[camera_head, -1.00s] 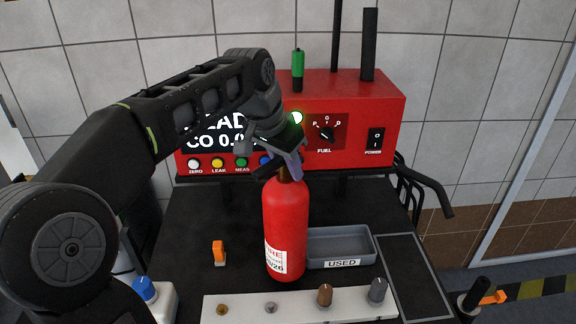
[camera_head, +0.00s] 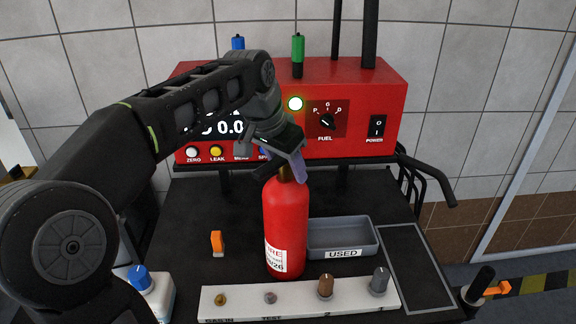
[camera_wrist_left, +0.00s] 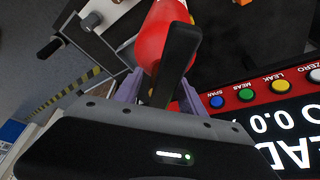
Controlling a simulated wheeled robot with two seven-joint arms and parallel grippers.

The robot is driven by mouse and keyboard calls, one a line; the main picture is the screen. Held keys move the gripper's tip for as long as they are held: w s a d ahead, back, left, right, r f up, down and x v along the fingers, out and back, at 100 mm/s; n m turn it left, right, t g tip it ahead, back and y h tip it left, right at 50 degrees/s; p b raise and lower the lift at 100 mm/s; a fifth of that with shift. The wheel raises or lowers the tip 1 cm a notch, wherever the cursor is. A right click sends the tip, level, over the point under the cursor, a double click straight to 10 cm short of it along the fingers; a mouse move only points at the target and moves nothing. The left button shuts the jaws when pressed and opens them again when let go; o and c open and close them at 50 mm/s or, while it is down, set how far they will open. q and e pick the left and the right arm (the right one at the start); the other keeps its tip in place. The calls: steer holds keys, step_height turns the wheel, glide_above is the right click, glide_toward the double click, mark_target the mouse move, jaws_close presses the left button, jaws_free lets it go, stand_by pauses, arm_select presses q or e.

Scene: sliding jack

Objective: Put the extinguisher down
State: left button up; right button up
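The red fire extinguisher (camera_head: 286,228) is upright in front of the instrument box, with a white label low on its front. My left gripper (camera_head: 285,168) is at its top, shut on the neck or handle area. In the left wrist view the red body (camera_wrist_left: 150,45) lies beyond the purple fingers, with a black lever (camera_wrist_left: 178,58) between them. The exact grip contact is partly hidden. The base is close to the black table top (camera_head: 190,205); I cannot tell whether it touches. My right gripper is not in view.
A grey USED tray (camera_head: 373,250) sits close right of the extinguisher. An outlined dark rectangle (camera_head: 416,268) lies farther right. A white strip with knobs (camera_head: 245,300) runs in front. An orange switch (camera_head: 217,243) stands left. The red instrument box (camera_head: 385,95) is behind.

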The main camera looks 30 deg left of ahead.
arm_select(q)
steer(key=v, duration=0.8)
steer(key=shift+s+r, duration=0.1)
steer(key=shift+r, duration=0.3)
steer(key=p+v, duration=0.2)
steer(key=shift+s+r, duration=0.15)
steer(key=shift+r, duration=0.2)
steer(key=shift+s+r+p, duration=0.2)
steer(key=shift+r+p, duration=0.05)
steer(key=shift+p, duration=0.1)
steer(key=shift+f, duration=0.1)
